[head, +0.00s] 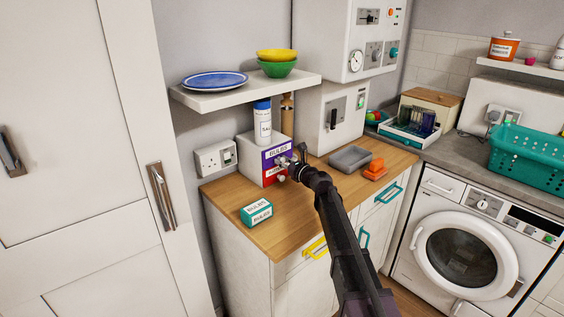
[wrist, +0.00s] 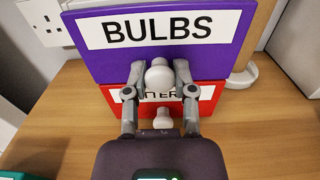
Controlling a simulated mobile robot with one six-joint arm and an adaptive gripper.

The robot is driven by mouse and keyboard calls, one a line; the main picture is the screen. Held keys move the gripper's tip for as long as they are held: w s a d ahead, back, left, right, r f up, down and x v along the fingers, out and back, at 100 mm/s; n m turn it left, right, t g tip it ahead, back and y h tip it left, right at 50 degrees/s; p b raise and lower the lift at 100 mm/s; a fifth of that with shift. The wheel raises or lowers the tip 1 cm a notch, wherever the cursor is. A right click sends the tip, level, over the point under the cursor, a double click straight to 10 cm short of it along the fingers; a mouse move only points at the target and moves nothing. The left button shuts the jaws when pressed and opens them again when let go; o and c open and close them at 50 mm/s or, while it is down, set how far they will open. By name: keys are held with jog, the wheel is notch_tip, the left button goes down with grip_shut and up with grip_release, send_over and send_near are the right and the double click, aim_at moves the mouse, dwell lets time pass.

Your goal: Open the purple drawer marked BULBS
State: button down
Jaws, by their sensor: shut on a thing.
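A small white chest on the wooden worktop has a purple drawer (wrist: 210,56) marked BULBS above a red drawer (wrist: 207,108). The red drawer's label is partly hidden by my fingers. In the head view, the purple drawer (head: 275,153) faces right, towards my arm. My gripper (wrist: 159,76) is in front of it, with a finger on each side of the white round knob (wrist: 159,74) of the purple drawer, and it is shut on that knob. The red drawer's white knob (wrist: 162,118) is just below, between my fingers and palm. I cannot tell whether the purple drawer stands out from the chest.
A green-and-white box (head: 256,212) lies on the worktop (head: 285,230) near its front left. A grey tray (head: 350,158) and orange blocks (head: 375,169) stand right of my gripper.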

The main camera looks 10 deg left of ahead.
jog(key=v, duration=1.2)
jog(key=shift+s, duration=0.1)
jog(key=shift+c, duration=2.2)
grip_release()
jog(key=shift+d, duration=0.1)
jog(key=v, duration=1.2)
